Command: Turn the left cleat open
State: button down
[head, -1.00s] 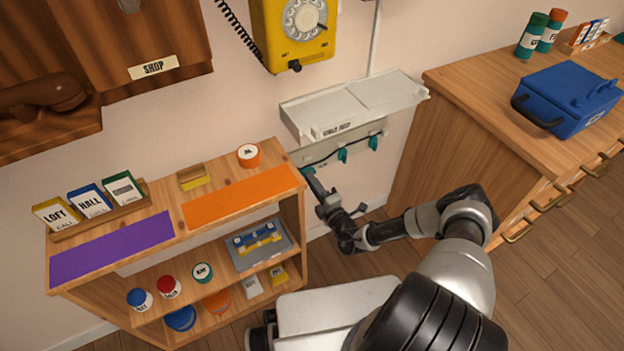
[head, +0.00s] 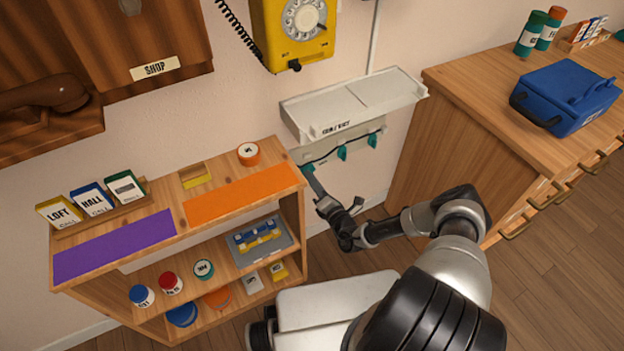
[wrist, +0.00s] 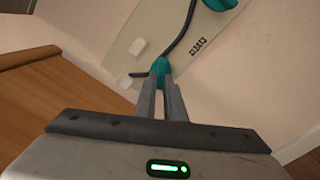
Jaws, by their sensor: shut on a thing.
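The pale cleat board (head: 326,148) is on the wall under a white shelf; its CLEATS label shows in the wrist view (wrist: 198,46). The teal left cleat (head: 308,168) is at the board's lower left end. The middle cleat (head: 342,153) and right cleat (head: 373,141) are farther right. A dark cord (wrist: 178,40) runs along the board to the left cleat. My gripper (head: 312,176) reaches up from below. In the wrist view its fingers (wrist: 161,82) are shut on the left cleat (wrist: 160,67), hiding part of it.
A wooden shelf unit (head: 292,220) stands close on the left of my gripper. The white shelf (head: 355,105) juts out above the cleats. A wooden counter (head: 440,130) stands on the right. A yellow dial phone (head: 290,50) hangs above.

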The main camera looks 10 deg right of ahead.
jog(key=shift+w+d+r, duration=0.1)
jog(key=shift+d, duration=0.05)
jog(key=c, duration=1.8)
grip_release()
jog(key=shift+c, duration=0.2)
